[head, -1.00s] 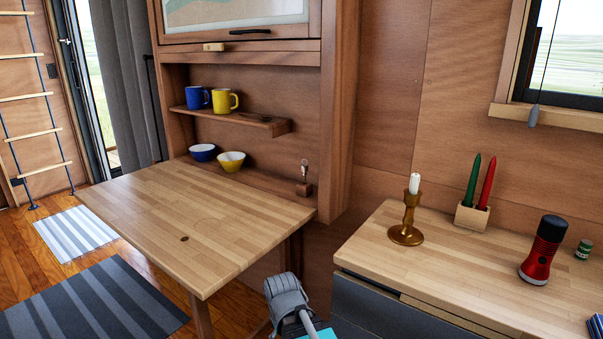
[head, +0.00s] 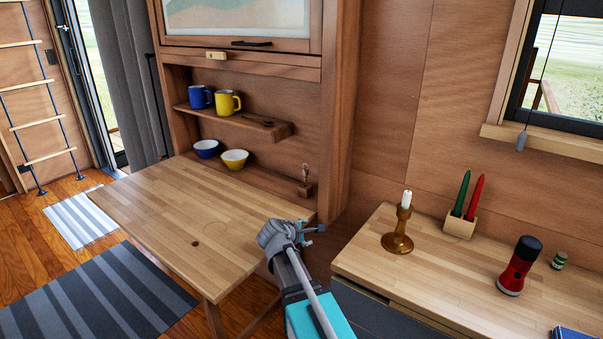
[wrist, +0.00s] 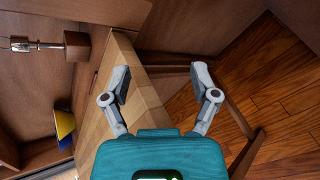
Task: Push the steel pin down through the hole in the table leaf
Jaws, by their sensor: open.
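The steel pin (head: 305,171) stands upright in a small wooden block (head: 304,189) at the right end of the lower shelf. In the wrist view the pin (wrist: 20,43) and its block (wrist: 77,46) lie at upper left. The table leaf (head: 165,215) is folded out level, with a dark round hole (head: 195,243) near its front edge. My gripper (head: 320,229) is by the leaf's right corner, in front of and below the pin. In the wrist view my gripper (wrist: 160,76) has its fingers spread with nothing between them; the leaf's edge runs behind them.
A blue bowl (head: 206,148) and a yellow bowl (head: 234,159) stand on the lower shelf. Two mugs stand on the shelf above. At right, a counter (head: 450,262) holds a candlestick (head: 397,236), candles and a red flashlight (head: 518,266). The leaf's top is clear.

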